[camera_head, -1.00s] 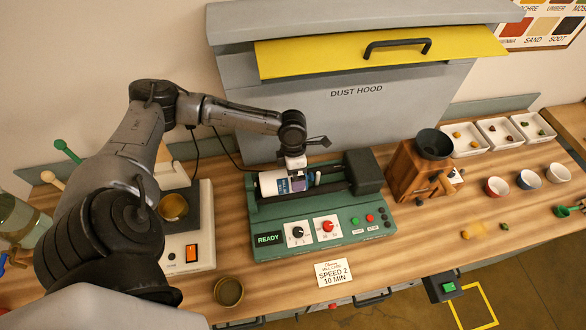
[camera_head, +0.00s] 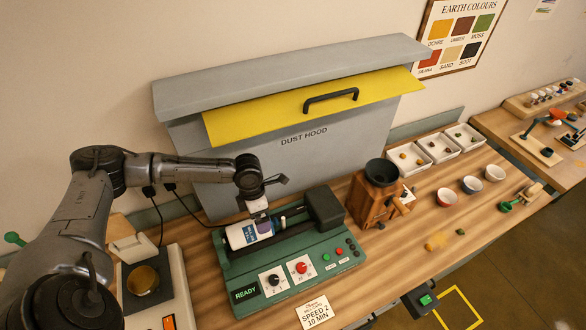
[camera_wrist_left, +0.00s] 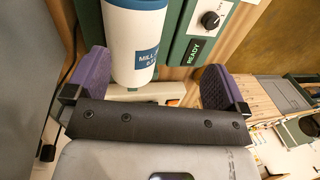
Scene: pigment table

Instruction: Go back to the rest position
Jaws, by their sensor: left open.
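My left gripper (camera_head: 259,210) is at the white mill jar (camera_head: 242,236), which lies on its side on the green roller mill (camera_head: 290,262). In the left wrist view my left gripper (camera_wrist_left: 157,68) has its two purple fingers spread wide apart. The jar (camera_wrist_left: 135,35) with its blue label shows between and beyond the fingers, and they do not grip it. Whether a finger touches the jar cannot be told. My right gripper is in neither view.
The grey dust hood (camera_head: 290,165) with its yellow sash stands behind the mill. A wooden grinder (camera_head: 372,200) stands to the right, with white trays (camera_head: 437,148) and small bowls (camera_head: 446,197) beyond. A scale (camera_head: 160,290) stands left of the mill, below my arm.

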